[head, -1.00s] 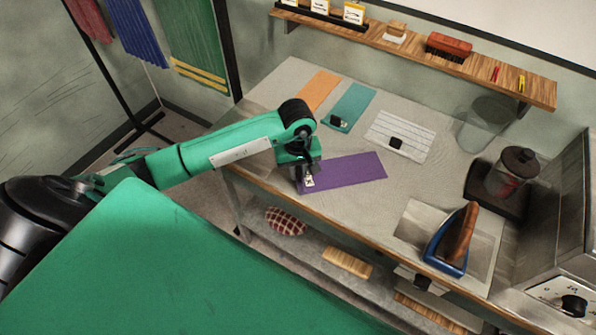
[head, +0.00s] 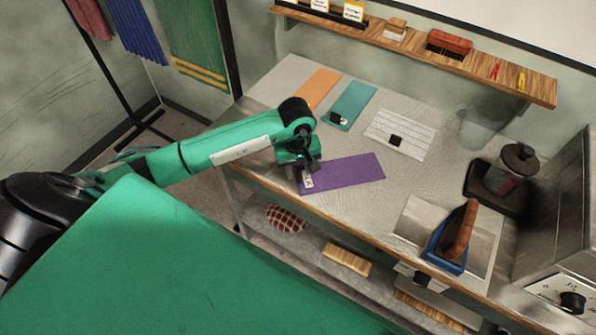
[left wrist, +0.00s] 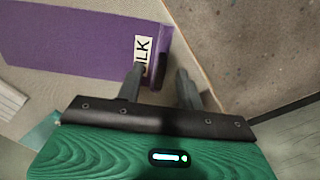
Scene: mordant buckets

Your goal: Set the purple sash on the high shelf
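The purple sash (head: 345,173) lies flat near the front edge of the worktable, with a white label at its left end. It also shows in the left wrist view (left wrist: 70,38), where the label partly reads "ILK". My left gripper (head: 308,182) is down at the labelled end. In the left wrist view my left gripper (left wrist: 160,75) is open, one finger over the label side and the other past the sash's end. The sash's end edge lies between them; I see no closed grip. The high shelf (head: 465,66) is the wooden board on the wall. My right gripper is not in view.
The shelf holds cards, a small block and a red-brown brush (head: 449,44). Orange (head: 316,90) and teal (head: 352,104) cloths and a white striped cloth (head: 402,132) lie behind the sash. A blue iron (head: 446,250) and a lidded jar (head: 508,170) stand at right.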

